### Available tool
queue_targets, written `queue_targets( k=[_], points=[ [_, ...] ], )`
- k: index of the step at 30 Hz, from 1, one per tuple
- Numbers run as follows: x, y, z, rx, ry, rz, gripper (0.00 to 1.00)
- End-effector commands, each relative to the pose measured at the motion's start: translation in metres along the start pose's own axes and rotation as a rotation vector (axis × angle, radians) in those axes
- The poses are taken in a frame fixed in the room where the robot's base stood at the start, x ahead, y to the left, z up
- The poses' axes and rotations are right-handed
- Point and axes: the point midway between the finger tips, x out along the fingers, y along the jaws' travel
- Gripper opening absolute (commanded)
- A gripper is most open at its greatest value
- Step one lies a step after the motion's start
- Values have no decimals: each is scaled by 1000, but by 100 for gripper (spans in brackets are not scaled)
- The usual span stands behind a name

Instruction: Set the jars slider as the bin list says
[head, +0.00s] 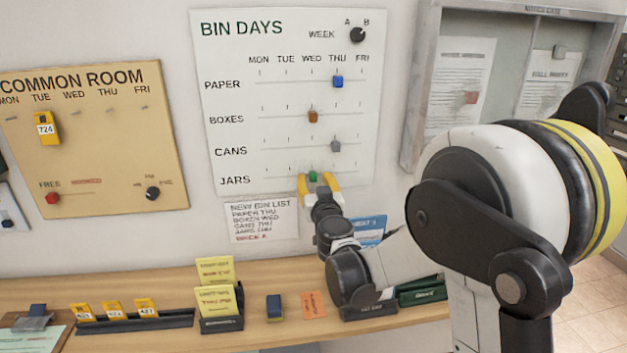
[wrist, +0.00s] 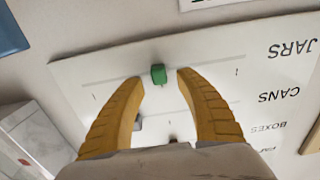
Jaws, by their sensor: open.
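The green jars slider (head: 312,177) sits on the bottom row of the white BIN DAYS board (head: 225,60), roughly under WED. My gripper (head: 318,182) is at that row with its yellow fingers spread on either side of the slider. In the wrist view, the board appears upside down, and the green slider (wrist: 158,74) stands between the open fingertips (wrist: 160,76) with a gap on each side. The bin list (head: 262,219) below the board reads PAPER THU, BOXES WED, CANS THU; its jars line is too blurred to read surely.
The blue paper slider (head: 337,81) is at THU, the orange boxes slider (head: 313,117) at WED, the grey cans slider (head: 335,146) at THU. The week knob (head: 358,35) is above. A wooden shelf (head: 180,283) with cards and holders runs below.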

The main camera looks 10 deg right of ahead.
Motion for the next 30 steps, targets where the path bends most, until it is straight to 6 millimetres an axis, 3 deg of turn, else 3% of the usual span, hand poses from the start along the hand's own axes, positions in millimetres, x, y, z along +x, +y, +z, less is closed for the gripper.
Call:
queue_targets(
  k=[6, 14, 18, 30],
  points=[
    [16, 0, 0, 0, 0, 0, 41],
    [17, 0, 0, 0, 0, 1, 40],
    [17, 0, 0, 0, 0, 1, 0],
    [17, 7, 0, 0, 0, 3, 0]
  ],
)
